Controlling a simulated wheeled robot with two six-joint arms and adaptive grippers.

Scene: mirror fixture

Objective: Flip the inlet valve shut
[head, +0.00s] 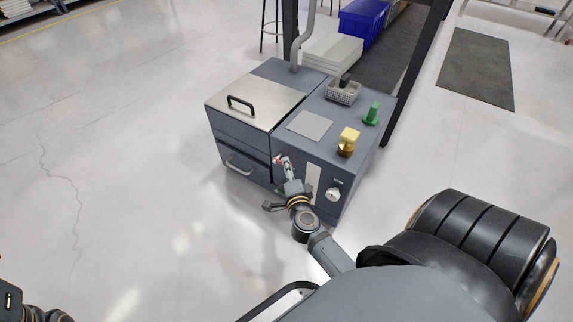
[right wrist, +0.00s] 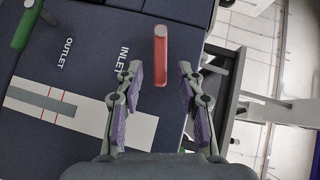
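The red inlet valve lever (right wrist: 160,55) is in the right wrist view, beside the printed INLET label and roughly in line with its lettering. In the head view a small red patch (head: 279,160) shows at the cabinet front by my right gripper (head: 284,165). In the right wrist view this gripper (right wrist: 161,72) is open, with the lever's near end between its two fingertips in the picture. Whether they touch it, I cannot tell. A green lever (right wrist: 26,26) sits near the OUTLET label. My left gripper is not in view; only dark parts of my left arm show at lower left.
The grey-blue cabinet (head: 238,137) has a steel lid (head: 255,103) with a black handle. A white knob (head: 334,194) and pale strip (head: 313,184) are on its front. A yellow fitting (head: 348,142), green fitting (head: 371,113) and wire basket (head: 343,93) stand on top. The floor at left is clear.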

